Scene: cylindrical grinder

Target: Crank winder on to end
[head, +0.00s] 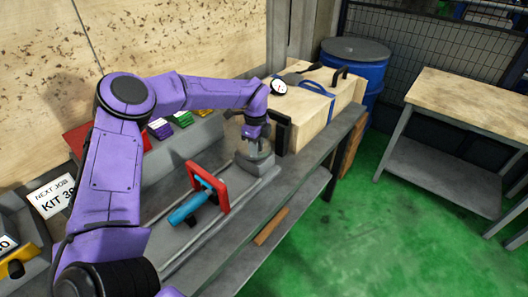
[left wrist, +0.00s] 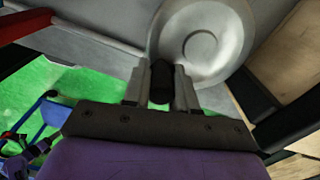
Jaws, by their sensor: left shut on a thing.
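The winder shows in the left wrist view as a round grey handwheel (left wrist: 205,22) with a dark crank knob (left wrist: 160,82) near its rim. My left gripper (left wrist: 161,76) has its two grey fingers closed on either side of the knob. In the head view my left gripper (head: 254,142) points down at the grey winder housing (head: 258,163) at the far end of the bench. There my wrist hides the knob and most of the wheel. My right gripper is in neither view.
A red frame (head: 222,188) with a blue cylinder (head: 190,205) stands on the grey bench, nearer than the winder. A black upright plate (head: 282,134) and a wooden box (head: 310,112) stand just beyond it. Green floor (head: 350,215) lies open to the right.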

